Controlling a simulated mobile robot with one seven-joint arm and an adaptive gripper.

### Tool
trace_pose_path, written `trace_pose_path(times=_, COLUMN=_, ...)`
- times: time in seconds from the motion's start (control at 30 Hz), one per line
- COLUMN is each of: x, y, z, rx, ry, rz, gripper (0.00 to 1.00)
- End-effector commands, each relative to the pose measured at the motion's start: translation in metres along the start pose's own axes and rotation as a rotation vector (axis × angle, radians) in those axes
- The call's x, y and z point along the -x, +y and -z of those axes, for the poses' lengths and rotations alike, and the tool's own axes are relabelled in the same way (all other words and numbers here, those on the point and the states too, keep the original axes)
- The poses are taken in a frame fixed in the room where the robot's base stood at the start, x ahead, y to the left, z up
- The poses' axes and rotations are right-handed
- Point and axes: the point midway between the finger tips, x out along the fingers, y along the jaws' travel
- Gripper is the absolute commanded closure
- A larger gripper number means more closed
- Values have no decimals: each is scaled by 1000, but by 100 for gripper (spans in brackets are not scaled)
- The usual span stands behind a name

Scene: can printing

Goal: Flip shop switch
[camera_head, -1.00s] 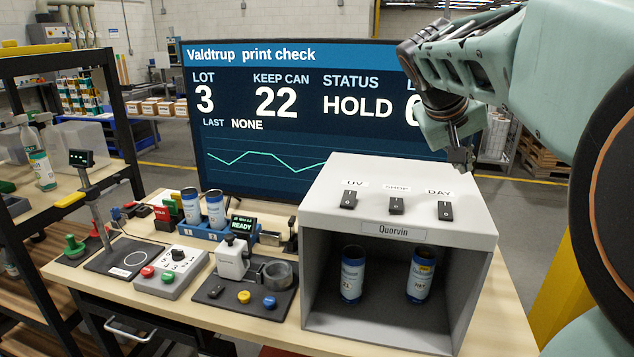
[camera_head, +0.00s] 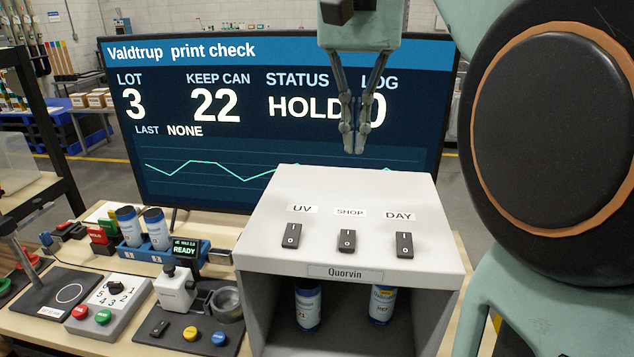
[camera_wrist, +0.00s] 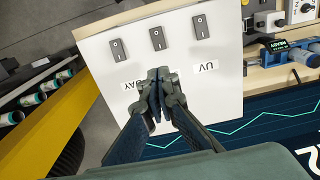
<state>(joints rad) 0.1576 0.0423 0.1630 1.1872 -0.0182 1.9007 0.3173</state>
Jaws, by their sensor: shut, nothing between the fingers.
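The SHOP switch (camera_head: 347,241) is the middle of three black rockers on the sloped top of the grey Quorvin box (camera_head: 440,255). The UV switch (camera_head: 292,237) is to its left and the DAY switch (camera_head: 404,245) to its right. In the wrist view the SHOP switch (camera_wrist: 157,39) shows between the other two. My gripper (camera_head: 353,150) is shut and empty, pointing down above the box's back edge, apart from the switches. In the wrist view my gripper (camera_wrist: 158,100) covers the SHOP label.
Two blue cans stand inside the box, one on the left (camera_head: 308,305) and one on the right (camera_head: 382,302). The large screen (camera_head: 220,150) stands close behind my gripper. A dial box (camera_head: 108,303) and a small press (camera_head: 177,290) sit to the left.

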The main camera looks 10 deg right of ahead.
Motion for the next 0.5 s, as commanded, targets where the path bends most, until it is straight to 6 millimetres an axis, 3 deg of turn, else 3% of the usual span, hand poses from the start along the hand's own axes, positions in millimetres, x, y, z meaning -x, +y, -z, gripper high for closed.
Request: trace_pose_path(times=0.5, x=-3, y=-2, z=-3, rx=4, ry=-11, rz=6, gripper=100)
